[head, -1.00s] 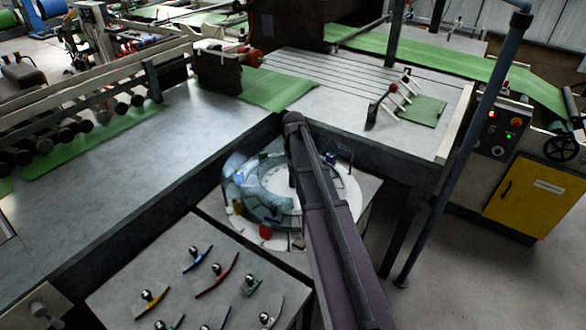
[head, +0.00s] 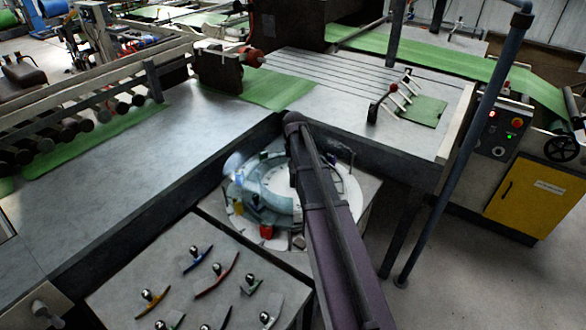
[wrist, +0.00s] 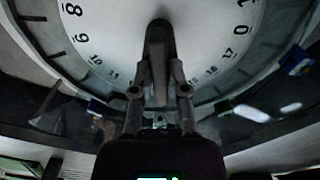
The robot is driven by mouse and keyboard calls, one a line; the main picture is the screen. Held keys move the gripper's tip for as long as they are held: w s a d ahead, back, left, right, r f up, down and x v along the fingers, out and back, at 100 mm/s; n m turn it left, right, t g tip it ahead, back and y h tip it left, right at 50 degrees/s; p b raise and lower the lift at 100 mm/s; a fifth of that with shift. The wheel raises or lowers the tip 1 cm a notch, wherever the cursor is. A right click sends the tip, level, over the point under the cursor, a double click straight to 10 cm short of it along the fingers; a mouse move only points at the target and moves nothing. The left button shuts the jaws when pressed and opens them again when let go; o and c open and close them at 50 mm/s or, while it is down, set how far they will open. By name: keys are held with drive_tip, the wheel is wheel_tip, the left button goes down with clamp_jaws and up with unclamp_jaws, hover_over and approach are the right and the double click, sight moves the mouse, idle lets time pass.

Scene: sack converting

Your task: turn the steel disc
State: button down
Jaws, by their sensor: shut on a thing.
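The steel disc (wrist: 210,30) is pale, with dark numbers around its edge, and fills the upper wrist view. In the head view the disc (head: 345,188) lies low in the corner between the benches, partly covered by my arm. My gripper (wrist: 158,85) is shut on a dark upright handle (wrist: 158,45) standing over the disc. The handle's foot is hidden. In the head view my gripper is hidden behind my own arm. A bluish, see-through curved cover (head: 255,205) lies over the disc's left side.
Small coloured blocks, including a red one (head: 266,231) and a yellow one (head: 238,208), sit around the disc. A grey panel (head: 130,275) at front left carries several coloured curved pieces with knobs. Bench edges and a slanted pole (head: 462,140) stand close by.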

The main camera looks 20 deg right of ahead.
drive_tip(key=shift+s+f+m, duration=0.1)
drive_tip(key=shift+s+m, duration=0.05)
drive_tip(key=shift+m, duration=1.25)
drive_tip(key=shift+s+m, duration=0.15)
drive_tip(key=shift+m, duration=1.65)
drive_tip(key=c, duration=0.6)
unclamp_jaws()
drive_tip(key=shift+c, duration=0.2)
drive_tip(key=shift+w, duration=0.1)
drive_tip(key=shift+w, duration=0.15)
